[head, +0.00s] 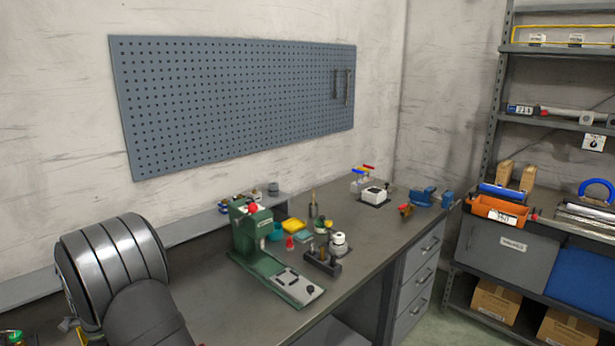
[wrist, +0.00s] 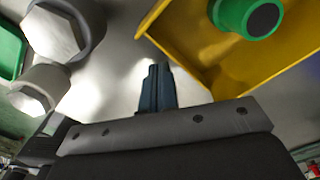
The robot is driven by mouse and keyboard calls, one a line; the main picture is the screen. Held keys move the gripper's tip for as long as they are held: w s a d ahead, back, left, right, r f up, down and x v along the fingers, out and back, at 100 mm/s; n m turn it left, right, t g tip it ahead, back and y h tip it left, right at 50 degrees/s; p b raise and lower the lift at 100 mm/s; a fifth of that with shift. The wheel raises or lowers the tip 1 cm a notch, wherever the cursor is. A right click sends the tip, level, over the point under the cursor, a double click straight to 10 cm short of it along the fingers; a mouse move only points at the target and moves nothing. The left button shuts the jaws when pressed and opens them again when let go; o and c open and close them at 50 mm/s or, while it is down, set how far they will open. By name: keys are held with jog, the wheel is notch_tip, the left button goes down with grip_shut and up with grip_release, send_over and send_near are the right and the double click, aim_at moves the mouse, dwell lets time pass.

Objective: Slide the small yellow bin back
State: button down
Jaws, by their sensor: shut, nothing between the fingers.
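A yellow bin (wrist: 197,50) fills the upper right of the wrist view, cut off by the frame edge. A green round part with a dark centre (wrist: 246,14) shows over its inside. My gripper (wrist: 157,72) is shut and empty, with its fingertips just left of the bin's near wall; I cannot tell if they touch it. In the head view my gripper is not visible. A small yellow tray (head: 293,226) stands behind the green press there, and a yellow patch (head: 82,338) shows beside my arm at lower left. I cannot tell which is the bin in the wrist view.
In the head view, a green press (head: 252,240) and a dark tool block (head: 322,262) stand mid-bench. The bench's right front is fairly clear.

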jog(key=shift+f, duration=0.5)
jog(key=shift+r, duration=0.25)
dwell(0.4)
dwell(0.4)
jog(key=shift+w+a, duration=0.7)
jog(key=shift+w+a, duration=0.7)
jog(key=shift+a, duration=0.05)
jog(key=shift+w+a, duration=0.7)
